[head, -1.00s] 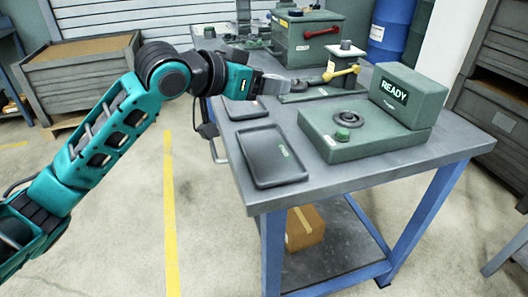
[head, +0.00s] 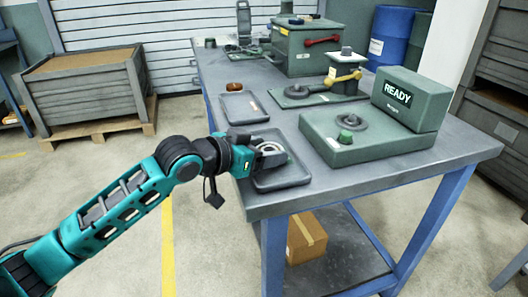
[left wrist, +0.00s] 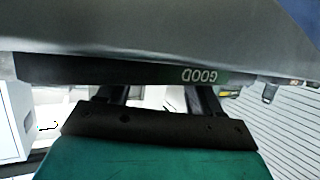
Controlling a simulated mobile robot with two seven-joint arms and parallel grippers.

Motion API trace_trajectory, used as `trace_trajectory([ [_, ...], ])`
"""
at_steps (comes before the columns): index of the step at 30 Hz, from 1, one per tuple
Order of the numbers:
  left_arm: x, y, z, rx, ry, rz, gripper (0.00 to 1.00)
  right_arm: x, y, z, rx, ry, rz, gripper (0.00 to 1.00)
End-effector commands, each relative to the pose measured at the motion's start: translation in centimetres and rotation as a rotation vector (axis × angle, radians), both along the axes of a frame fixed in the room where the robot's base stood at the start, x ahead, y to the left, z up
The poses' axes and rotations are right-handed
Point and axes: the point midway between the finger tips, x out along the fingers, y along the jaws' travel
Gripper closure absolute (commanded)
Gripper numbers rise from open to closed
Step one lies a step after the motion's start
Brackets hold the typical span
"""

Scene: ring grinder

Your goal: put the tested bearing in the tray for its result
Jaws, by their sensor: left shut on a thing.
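My left gripper (head: 268,157) is shut on a pale ring bearing (head: 270,147) in the head view. It holds the bearing over the near dark tray (head: 290,181), close to its surface; I cannot tell whether they touch. In the left wrist view, my fingers (left wrist: 160,97) show below a dark edge with an upside-down GOOD label (left wrist: 199,76). The bearing is not clear there. A second dark tray (head: 244,107) lies empty farther back. The green tester (head: 367,142) has a box reading READY (head: 398,96). My right gripper is out of view.
A green fixture with a yellow handle (head: 343,77) and a green box with a red handle (head: 322,41) stand farther back on the grey table (head: 345,188). A small orange-brown item (head: 234,86) lies behind the far tray. A carton (head: 306,236) sits on the lower shelf.

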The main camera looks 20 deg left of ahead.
Motion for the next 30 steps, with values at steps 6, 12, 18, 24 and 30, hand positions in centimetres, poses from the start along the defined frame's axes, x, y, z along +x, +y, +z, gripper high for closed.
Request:
trace_trajectory([
  [6, 0.0, 0.0, 0.1, -0.001, -0.004, 0.000, 0.80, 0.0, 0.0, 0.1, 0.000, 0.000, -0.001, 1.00],
  [12, 0.0, 0.0, -0.1, 0.000, -0.002, 0.000, 0.22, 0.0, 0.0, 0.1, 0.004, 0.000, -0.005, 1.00],
  [18, 0.0, 0.0, -0.1, -0.001, -0.001, 0.000, 0.09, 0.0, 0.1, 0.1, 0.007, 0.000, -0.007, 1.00],
  [24, 0.0, 0.0, 0.0, 0.000, -0.002, 0.000, 0.09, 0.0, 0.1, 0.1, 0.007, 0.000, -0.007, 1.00],
  [30, -1.5, 1.0, 0.8, 0.002, 0.000, 0.000, 0.09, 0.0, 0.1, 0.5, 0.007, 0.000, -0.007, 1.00],
])
